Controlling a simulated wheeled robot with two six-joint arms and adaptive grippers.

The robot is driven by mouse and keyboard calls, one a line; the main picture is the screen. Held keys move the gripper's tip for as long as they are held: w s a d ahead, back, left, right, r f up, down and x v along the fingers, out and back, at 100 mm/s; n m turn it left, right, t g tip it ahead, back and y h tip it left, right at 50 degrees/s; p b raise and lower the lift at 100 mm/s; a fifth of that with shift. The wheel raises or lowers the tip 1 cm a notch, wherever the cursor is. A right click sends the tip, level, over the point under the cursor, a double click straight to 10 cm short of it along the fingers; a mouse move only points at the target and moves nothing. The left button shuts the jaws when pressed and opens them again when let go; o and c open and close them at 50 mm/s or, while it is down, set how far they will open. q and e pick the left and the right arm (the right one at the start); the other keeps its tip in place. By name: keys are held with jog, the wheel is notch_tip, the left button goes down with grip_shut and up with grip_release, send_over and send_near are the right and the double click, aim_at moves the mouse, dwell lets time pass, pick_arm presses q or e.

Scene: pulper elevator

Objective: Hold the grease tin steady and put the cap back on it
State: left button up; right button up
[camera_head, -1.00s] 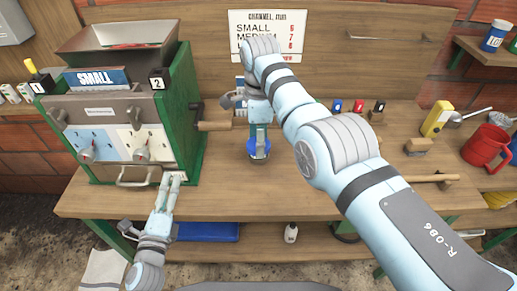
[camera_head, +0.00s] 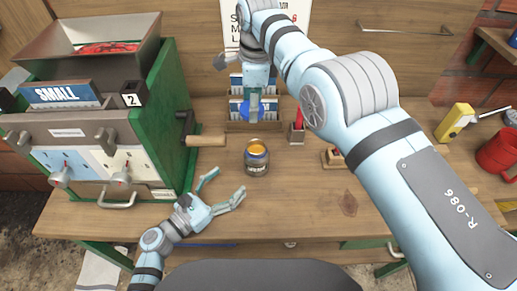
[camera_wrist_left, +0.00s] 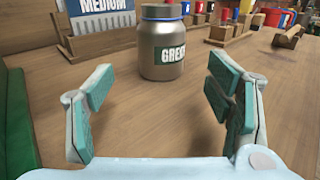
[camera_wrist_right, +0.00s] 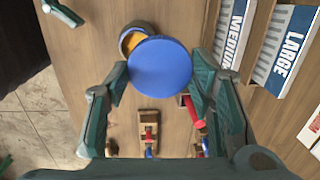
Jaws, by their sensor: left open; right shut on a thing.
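The grease tin (camera_head: 257,161) stands upright and open on the bench, orange grease showing in its mouth. My right gripper (camera_head: 255,103) is shut on the blue cap (camera_head: 247,114) and holds it behind the tin, apart from it. In the right wrist view the cap (camera_wrist_right: 160,66) partly covers the tin (camera_wrist_right: 131,38). My left gripper (camera_head: 229,184) is open and empty in front of the tin, to its left. In the left wrist view the tin (camera_wrist_left: 162,52) stands beyond the spread fingers, not between them; a blue band shows at its top.
The green machine (camera_head: 160,130) stands at left, its crank handle (camera_head: 205,141) reaching toward the tin. A rack of blue-and-white cards (camera_head: 236,107) is behind. A yellow box (camera_head: 455,122) and red mug (camera_head: 498,152) stand at right. Bench front is clear.

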pick_arm(q)
jog(key=shift+s+r, duration=0.15)
jog(key=shift+s, duration=0.1)
pick_arm(e)
jog(key=shift+g+h, duration=0.3)
jog(key=shift+g, duration=0.2)
jog(key=s+f, duration=0.2)
jog(key=f, duration=0.1)
jog(key=shift+s+d, duration=0.2)
jog(key=shift+s, duration=0.1)
pick_arm(q)
jog(key=shift+d+r, duration=0.1)
jog(key=shift+d, duration=0.1)
pick_arm(e)
jog(key=shift+d, duration=0.2)
pick_arm(q)
jog(key=shift+w+d, duration=0.35)
jog(key=shift+w, duration=0.15)
pick_arm(e)
jog(key=shift+w, duration=0.1)
pick_arm(q)
jog(key=x, duration=1.1)
jog(key=shift+s, duration=0.1)
jog(key=c, duration=1.6)
pick_arm(e)
send_over(258, 151)
jog(key=shift+f, duration=2.5)
